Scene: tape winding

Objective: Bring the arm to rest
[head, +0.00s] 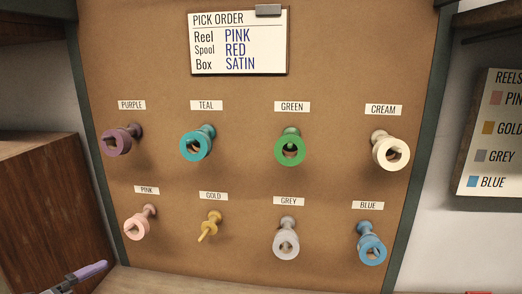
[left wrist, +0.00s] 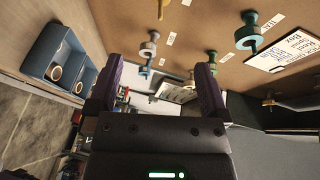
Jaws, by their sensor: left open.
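My left gripper (head: 86,274) shows at the bottom left corner of the head view, with one purple finger in sight. In the left wrist view the left gripper (left wrist: 160,80) has its two purple fingers wide apart with nothing held between them. It is below and left of the brown pegboard (head: 250,170), apart from it. My right gripper is in neither view.
Labelled pegs hold a purple reel (head: 116,142), teal reel (head: 195,147), green reel (head: 290,150) and others. The gold peg (head: 208,228) looks bare. A pick order sign (head: 238,42) hangs above. A blue divided tray (left wrist: 60,60) holds rolls.

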